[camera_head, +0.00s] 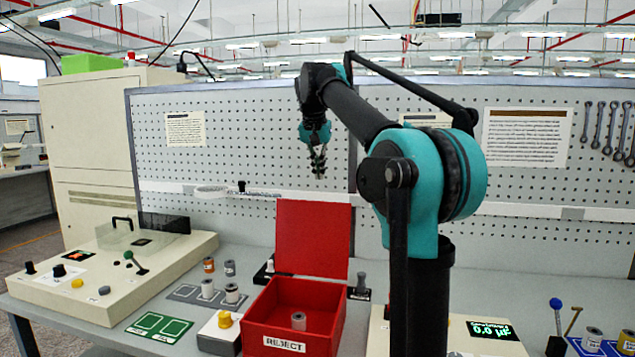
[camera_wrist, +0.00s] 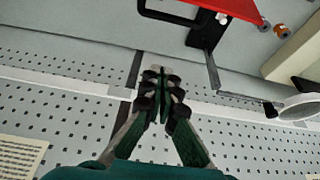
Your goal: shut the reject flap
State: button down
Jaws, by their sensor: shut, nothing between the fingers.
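The reject flap (camera_head: 312,238) is a red panel standing upright along the back edge of the red reject box (camera_head: 270,338), which is open. The box has a white label reading REJECT on its front, and a grey spool (camera_head: 298,320) stands inside. My gripper (camera_head: 318,172) is shut and empty, pointing down, above the flap's top edge and apart from it. In the wrist view the shut fingers (camera_wrist: 162,78) show in the middle, with part of a red panel (camera_wrist: 238,8) at the top edge; most of it is cut off.
A pegboard wall (camera_head: 240,120) stands behind the bench. Left of the box are a yellow-knobbed block (camera_head: 226,320), a grey tray (camera_head: 185,293) with spools and a control console (camera_head: 110,270). A green display (camera_head: 490,330) is at right. A round lens-like piece (camera_wrist: 300,106) shows in the wrist view.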

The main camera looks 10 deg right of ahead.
notch_tip(320, 180, down, 8)
jog(key=shift+s+a+f, duration=0.15)
jog(key=shift+s+f, duration=0.1)
jog(key=shift+s, duration=0.2)
dwell(0.5)
